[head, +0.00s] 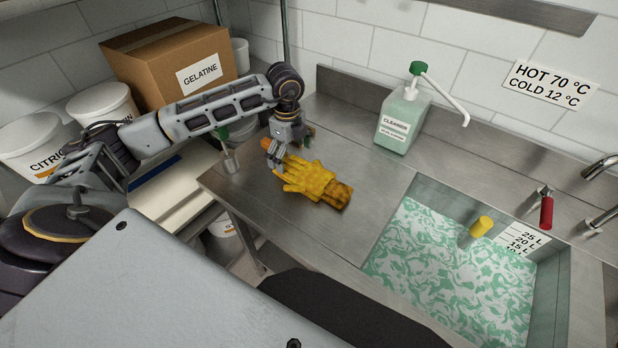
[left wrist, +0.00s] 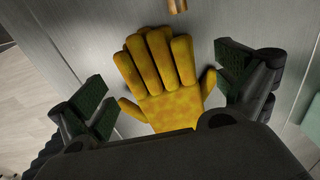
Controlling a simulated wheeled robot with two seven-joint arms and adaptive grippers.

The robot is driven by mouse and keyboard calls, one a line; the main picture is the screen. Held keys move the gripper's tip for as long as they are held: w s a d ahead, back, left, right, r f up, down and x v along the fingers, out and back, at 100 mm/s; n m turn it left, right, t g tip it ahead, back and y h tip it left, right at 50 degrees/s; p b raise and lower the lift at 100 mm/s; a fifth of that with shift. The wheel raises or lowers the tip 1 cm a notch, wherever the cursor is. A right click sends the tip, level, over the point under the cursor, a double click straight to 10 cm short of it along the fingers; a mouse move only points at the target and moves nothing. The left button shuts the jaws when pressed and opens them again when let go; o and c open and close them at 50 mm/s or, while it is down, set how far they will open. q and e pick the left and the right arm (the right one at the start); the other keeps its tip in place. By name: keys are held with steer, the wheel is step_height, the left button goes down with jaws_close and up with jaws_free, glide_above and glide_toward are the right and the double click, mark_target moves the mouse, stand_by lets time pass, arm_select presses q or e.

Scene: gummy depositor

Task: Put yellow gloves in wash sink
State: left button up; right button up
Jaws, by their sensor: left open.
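The yellow gloves (head: 312,182) lie on the steel counter left of the sink, with brownish stains near the cuff. In the left wrist view a glove (left wrist: 163,75) lies flat between my fingers, its cuff hidden by the gripper body. My left gripper (head: 276,160) is open over the finger end of the gloves; its two dark padded fingers (left wrist: 165,85) stand apart on either side. I cannot tell whether they touch it. The wash sink (head: 400,186) is at the right, filled with green-white foamy liquid (head: 450,275). My right gripper is not in view.
A yellow cylinder (head: 481,226) shows over the sink, near a red-handled tap (head: 546,208). A gelatine box (head: 170,62) and white tubs (head: 100,103) stand at left. The counter between gloves and sink is clear.

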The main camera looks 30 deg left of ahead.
mark_target(290, 163)
arm_select(q)
steer(key=shift+a+f, duration=0.1)
steer(key=shift+f, duration=0.4)
step_height(290, 163, down, 3)
steer(key=shift+r+p, duration=0.15)
steer(key=shift+p, duration=0.15)
steer(key=shift+f, duration=0.4)
steer(key=shift+c, duration=0.9)
steer(key=c, duration=0.7)
steer(key=shift+c, duration=0.2)
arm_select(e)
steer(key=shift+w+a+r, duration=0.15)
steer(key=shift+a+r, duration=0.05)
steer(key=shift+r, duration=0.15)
arm_select(q)
steer(key=shift+r, duration=0.2)
